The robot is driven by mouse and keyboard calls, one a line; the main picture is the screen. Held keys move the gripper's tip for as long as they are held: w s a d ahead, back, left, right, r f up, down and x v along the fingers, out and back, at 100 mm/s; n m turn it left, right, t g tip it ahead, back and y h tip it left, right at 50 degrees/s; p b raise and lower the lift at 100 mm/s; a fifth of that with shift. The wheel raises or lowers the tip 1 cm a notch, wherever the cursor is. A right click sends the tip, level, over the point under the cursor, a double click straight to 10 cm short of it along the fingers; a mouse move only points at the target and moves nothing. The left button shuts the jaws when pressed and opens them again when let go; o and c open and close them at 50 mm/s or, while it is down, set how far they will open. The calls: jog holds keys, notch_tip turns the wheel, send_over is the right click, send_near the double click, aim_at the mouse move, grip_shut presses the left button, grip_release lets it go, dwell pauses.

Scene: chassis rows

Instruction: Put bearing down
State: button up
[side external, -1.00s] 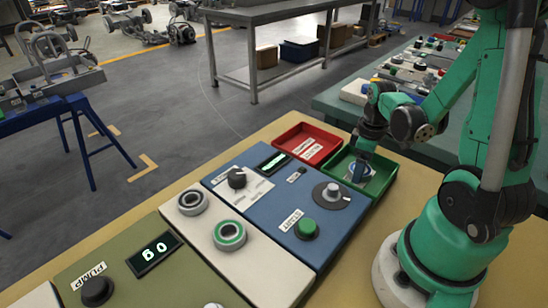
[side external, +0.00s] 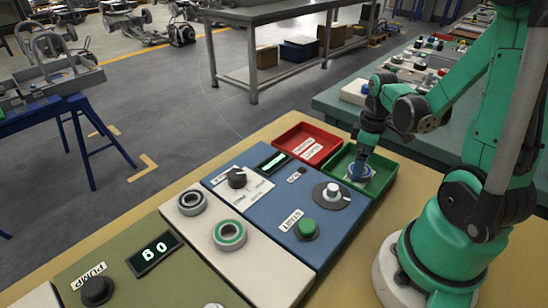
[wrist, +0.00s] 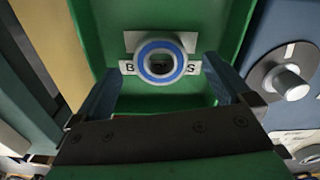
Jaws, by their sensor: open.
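A bearing (wrist: 160,43), a steel ring with a blue band, lies in the green tray (wrist: 98,30), covering the middle of a white label there. Part of the bearing (side external: 349,181) also shows in the side view, low in the green tray (side external: 383,184), mostly hidden by my gripper. My gripper (side external: 357,171) points down into the tray. In the wrist view its blue fingers (wrist: 162,72) are apart, one on each side of the bearing, with gaps visible between them and the ring.
A red tray (side external: 322,137) adjoins the green one. A blue panel (side external: 262,222) with knobs and a green button stands beside it. Two more ring bearings, one plain grey (side external: 192,202) and one green-banded (side external: 229,235), sit on a cream panel (side external: 205,240).

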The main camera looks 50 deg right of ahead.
notch_tip(320, 180, up, 10)
jog(key=w+a+m+t, duration=0.1)
jog(key=w+a+t, duration=0.2)
jog(key=a, duration=0.5)
jog(key=w+a+r+m+t, duration=0.1)
jog(key=w+a+t, duration=0.3)
jog(key=a, duration=0.3)
jog(key=shift+a, duration=0.35)
